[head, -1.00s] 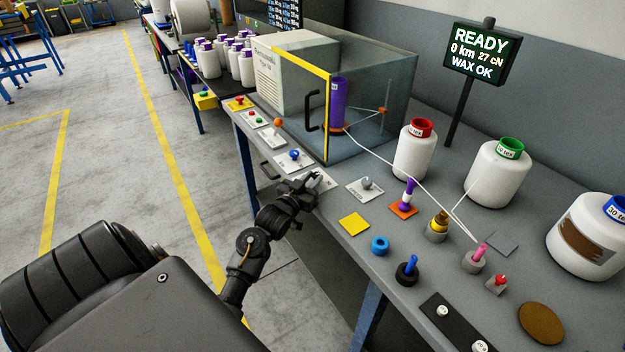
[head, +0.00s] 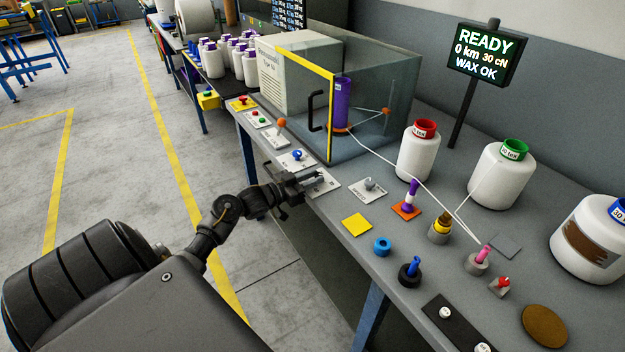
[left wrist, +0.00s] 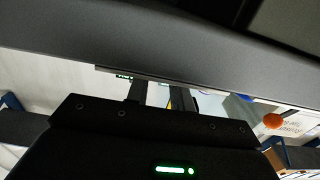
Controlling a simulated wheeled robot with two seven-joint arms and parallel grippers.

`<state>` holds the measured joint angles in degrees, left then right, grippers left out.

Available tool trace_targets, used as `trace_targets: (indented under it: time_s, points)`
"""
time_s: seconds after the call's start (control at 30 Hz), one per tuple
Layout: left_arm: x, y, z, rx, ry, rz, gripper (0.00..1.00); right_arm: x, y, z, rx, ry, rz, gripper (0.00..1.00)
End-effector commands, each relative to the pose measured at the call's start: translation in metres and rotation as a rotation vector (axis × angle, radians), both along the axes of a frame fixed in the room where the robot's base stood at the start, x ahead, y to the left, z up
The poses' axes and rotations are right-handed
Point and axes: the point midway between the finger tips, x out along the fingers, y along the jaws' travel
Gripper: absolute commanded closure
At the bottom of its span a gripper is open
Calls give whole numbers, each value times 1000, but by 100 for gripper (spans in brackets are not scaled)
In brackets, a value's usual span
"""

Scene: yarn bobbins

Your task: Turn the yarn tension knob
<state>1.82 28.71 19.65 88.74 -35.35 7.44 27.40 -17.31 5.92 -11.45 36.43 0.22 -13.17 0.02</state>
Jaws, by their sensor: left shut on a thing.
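My left gripper (head: 312,179) is shut at a white plate (head: 326,187) on the near edge of the bench. The knob on this plate is hidden by the fingers, so I cannot see its turn position. In the left wrist view the two dark fingers (left wrist: 153,92) are close together, and what they hold is not clear. The display (head: 486,54) reads READY, 0 km, 30 cN, WAX OK. My right gripper is not in view.
A blue knob (head: 297,155) and a grey knob (head: 369,184) sit on plates either side. An orange-topped lever (head: 281,123) is farther back. A clear box (head: 375,80) with a purple bobbin (head: 342,103) stands behind.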

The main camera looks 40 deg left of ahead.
Motion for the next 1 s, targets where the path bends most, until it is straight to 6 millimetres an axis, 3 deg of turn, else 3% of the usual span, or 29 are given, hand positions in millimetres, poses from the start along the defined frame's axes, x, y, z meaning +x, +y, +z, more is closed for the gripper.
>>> trace_targets:
  time_s: [0.27,0.3,0.43,0.77,1.0]
  points:
    - [0,0,0,0,1,0,100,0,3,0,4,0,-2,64]
    - [0,0,0,0,1,0,74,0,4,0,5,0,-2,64]
    - [0,0,0,0,1,0,57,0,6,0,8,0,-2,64]
    - [-3,0,-1,1,1,0,57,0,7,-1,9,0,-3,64]
    - [-39,11,-3,3,3,0,57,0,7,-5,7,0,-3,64]
